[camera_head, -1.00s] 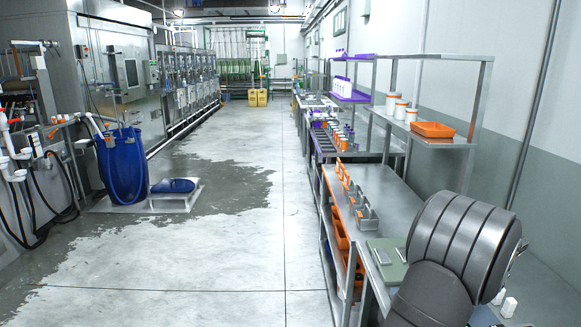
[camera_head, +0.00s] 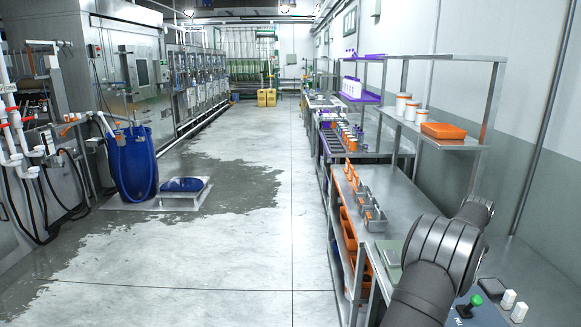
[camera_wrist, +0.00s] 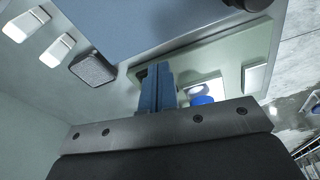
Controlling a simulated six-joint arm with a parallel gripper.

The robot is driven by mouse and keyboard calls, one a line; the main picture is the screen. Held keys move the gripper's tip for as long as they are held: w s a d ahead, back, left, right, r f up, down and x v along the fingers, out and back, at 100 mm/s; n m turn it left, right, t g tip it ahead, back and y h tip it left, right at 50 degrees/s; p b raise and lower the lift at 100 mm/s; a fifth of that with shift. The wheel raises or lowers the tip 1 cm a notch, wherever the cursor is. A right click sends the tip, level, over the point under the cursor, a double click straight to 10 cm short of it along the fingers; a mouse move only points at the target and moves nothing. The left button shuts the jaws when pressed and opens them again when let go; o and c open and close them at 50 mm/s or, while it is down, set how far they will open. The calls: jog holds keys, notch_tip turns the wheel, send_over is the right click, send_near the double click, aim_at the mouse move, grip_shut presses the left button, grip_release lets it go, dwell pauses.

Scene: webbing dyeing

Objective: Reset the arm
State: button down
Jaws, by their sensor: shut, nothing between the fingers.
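My gripper (camera_wrist: 157,88) shows in the wrist view as two blue fingers side by side, closed together with nothing between them. They extend over a pale green plate (camera_wrist: 225,55). In the head view my dark arm rises from the lower right over the bench (camera_head: 397,203); the gripper's fingers cannot be made out there.
A green-topped lever (camera_head: 470,304) stands on a blue panel beside my arm. A dark block (camera_head: 493,284) and white pieces (camera_head: 508,300) lie to its right. Metal holders (camera_head: 374,219) line the bench. A shelf holds an orange bin (camera_head: 443,131). The floor aisle (camera_head: 255,235) is clear.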

notch_tip(320, 180, up, 8)
jog(key=s, duration=0.1)
jog(key=shift+a, duration=0.25)
jog(key=shift+r, duration=0.1)
jog(key=c, duration=1)
grip_release()
jog(key=o, duration=0.4)
jog(key=shift+s, duration=0.15)
jog(key=o, duration=0.3)
jog(key=shift+s+r+m, duration=0.1)
jog(key=shift+s+m, duration=0.25)
jog(key=shift+m, duration=0.15)
jog(key=o, duration=0.3)
jog(key=s+a+r+m+g, duration=0.1)
jog(key=s+a+m, duration=0.1)
jog(key=s+m, duration=1)
jog(key=shift+a+m+g+y, duration=0.15)
jog(key=shift+m+g+y, duration=0.2)
jog(key=shift+m, duration=1.05)
jog(key=f, duration=1)
jog(key=shift+s+a, duration=0.1)
jog(key=shift+s, duration=0.25)
